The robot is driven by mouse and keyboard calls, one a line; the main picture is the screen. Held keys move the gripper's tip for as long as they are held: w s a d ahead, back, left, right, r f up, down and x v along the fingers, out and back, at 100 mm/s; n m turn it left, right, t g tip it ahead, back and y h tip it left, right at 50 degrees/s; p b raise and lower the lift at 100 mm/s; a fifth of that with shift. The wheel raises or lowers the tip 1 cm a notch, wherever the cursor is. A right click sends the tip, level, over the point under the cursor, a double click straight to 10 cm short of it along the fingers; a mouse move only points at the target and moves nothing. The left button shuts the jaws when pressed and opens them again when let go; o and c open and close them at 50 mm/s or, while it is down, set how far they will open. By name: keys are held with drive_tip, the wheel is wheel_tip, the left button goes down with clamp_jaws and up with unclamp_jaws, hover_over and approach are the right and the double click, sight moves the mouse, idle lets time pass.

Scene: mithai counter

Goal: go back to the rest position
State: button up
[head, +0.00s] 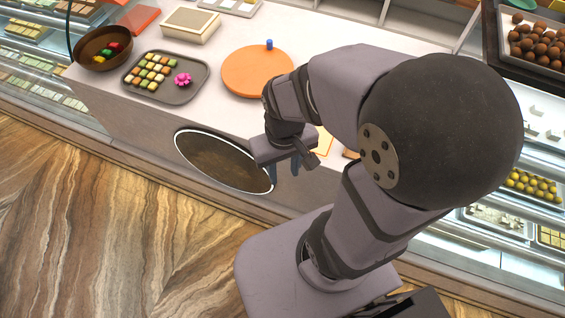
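My gripper (284,168) hangs at the front edge of the white counter (225,118), pointing down. Its two fingers show apart, with nothing visible between them. My arm bends over the counter from the right and hides part of it.
A grey tray (187,94) holds rows of sweets (152,70) and a pink flower (183,79). Beside it is an orange disc (255,75) with a blue knob (269,44). Glass cases flank the counter.

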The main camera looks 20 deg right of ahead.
wheel_tip(320, 180, down, 5)
drive_tip(key=b, duration=0.5)
idle(0.8)
